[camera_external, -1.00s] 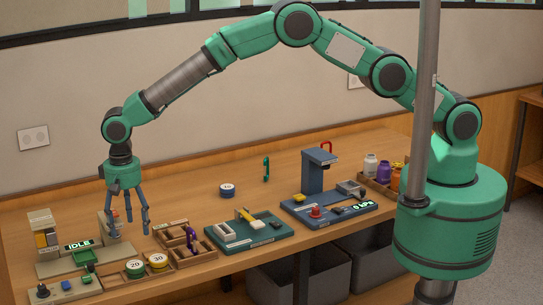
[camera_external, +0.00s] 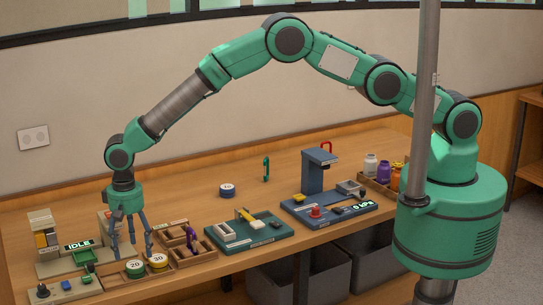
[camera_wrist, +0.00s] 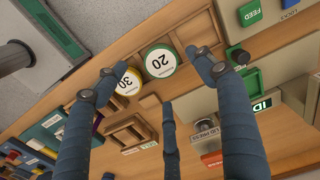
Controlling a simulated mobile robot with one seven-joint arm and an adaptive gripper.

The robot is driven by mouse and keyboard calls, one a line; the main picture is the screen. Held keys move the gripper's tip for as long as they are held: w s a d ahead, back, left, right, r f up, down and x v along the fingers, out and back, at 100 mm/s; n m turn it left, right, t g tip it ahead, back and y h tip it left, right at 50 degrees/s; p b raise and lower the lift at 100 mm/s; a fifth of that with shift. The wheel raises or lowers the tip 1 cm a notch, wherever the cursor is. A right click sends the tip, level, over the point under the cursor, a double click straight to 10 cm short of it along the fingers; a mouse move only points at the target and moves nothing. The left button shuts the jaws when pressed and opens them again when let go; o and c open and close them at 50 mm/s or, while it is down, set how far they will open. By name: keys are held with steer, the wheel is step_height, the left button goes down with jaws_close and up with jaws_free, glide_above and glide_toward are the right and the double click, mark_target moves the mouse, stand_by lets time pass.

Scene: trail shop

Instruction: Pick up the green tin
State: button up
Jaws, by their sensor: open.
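The green tin (camera_external: 135,269) is a short round tin with a white top marked 20. It stands in a wooden rack at the front left of the bench. It also shows in the wrist view (camera_wrist: 160,62), upper middle, between the spread fingertips in the picture. My gripper (camera_external: 133,250) is open and empty, pointing down just above and behind the tin in the external view. Its three fingers also show in the wrist view (camera_wrist: 163,80). I cannot tell the exact gap between the fingertips and the tin.
A yellow tin (camera_external: 157,262) marked 30 stands close beside the green one. A machine with an IDLE sign (camera_external: 77,245) is at left. A wooden divided tray (camera_external: 205,251) lies right of my gripper. A blue tin (camera_external: 227,191) stands farther back, with bare bench around it.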

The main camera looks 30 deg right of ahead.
mark_target(134, 264)
steer(key=shift+f, duration=0.6)
steer(key=shift+f, duration=0.15)
steer(key=shift+a+f+p, duration=0.2)
steer(key=shift+f+p, duration=0.1)
steer(key=shift+f, duration=2.15)
steer(key=c, duration=1.3)
